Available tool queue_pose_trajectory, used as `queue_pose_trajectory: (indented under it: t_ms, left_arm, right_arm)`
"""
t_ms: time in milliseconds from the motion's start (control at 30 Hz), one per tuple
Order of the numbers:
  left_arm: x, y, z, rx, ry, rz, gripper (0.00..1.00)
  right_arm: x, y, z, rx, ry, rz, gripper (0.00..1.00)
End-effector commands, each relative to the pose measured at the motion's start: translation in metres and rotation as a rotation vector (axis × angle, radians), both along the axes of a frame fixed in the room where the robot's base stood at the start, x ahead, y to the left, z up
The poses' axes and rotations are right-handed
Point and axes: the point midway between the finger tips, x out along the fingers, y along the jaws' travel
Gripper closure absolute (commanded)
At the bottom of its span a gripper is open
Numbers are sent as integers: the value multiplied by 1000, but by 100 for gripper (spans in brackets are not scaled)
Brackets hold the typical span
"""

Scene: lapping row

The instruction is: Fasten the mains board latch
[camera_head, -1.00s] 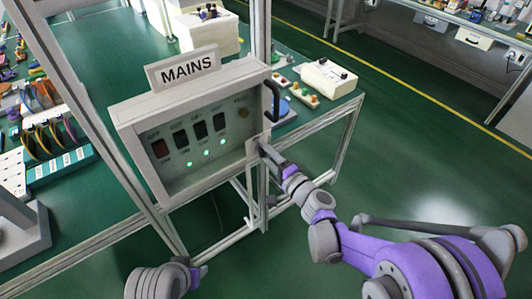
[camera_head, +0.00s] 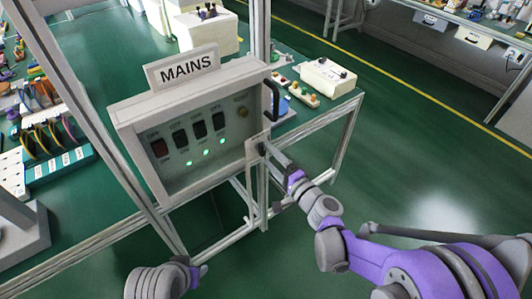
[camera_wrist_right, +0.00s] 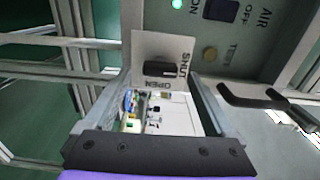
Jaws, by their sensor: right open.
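The mains board (camera_head: 222,84) is a grey box with a MAINS sign, dark switches and green lights. Its latch plate (camera_head: 252,151) is at the lower right corner, with a black knob (camera_head: 262,149). In the right wrist view the plate (camera_wrist_right: 142,45) reads SHUT and OPEN beside the black knob (camera_wrist_right: 158,68); I cannot tell for certain which word it points to. My right gripper (camera_wrist_right: 162,82) is open, its fingers either side of the knob's line and apart from it. In the head view my right gripper (camera_head: 277,158) is just right of the plate. My left gripper (camera_head: 200,272) is low at left, its jaws unclear.
A black door handle (camera_head: 274,100) juts from the board's right edge, near the right gripper. Frame posts (camera_head: 262,30) stand beside the board. A green bench (camera_head: 85,85) holds a cable rack and other items. The floor at right is clear.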

Motion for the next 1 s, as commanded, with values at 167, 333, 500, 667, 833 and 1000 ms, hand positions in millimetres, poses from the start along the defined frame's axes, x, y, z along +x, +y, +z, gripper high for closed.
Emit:
queue_pose_trajectory:
  t_ms: [167, 333, 500, 667, 833, 1000]
  left_arm:
    - [0, 0, -1, 0, 1, 0, 50]
    - [0, 0, -2, 0, 1, 0, 50]
    - [0, 0, -2, 0, 1, 0, 50]
    - [0, 0, -2, 0, 1, 0, 50]
    - [0, 0, -2, 0, 1, 0, 50]
    - [0, 0, -2, 0, 1, 0, 50]
  right_arm:
    - [-31, -24, 0, -1, -1, -4, 10]
    - [-54, -40, 0, -2, -1, -2, 10]
    - [-66, -48, 0, -1, -1, -1, 10]
    - [-68, -49, 0, 0, 0, 1, 10]
    - [-68, -48, 0, -1, -1, 1, 10]
    - [-67, -48, 0, -1, -1, 1, 10]
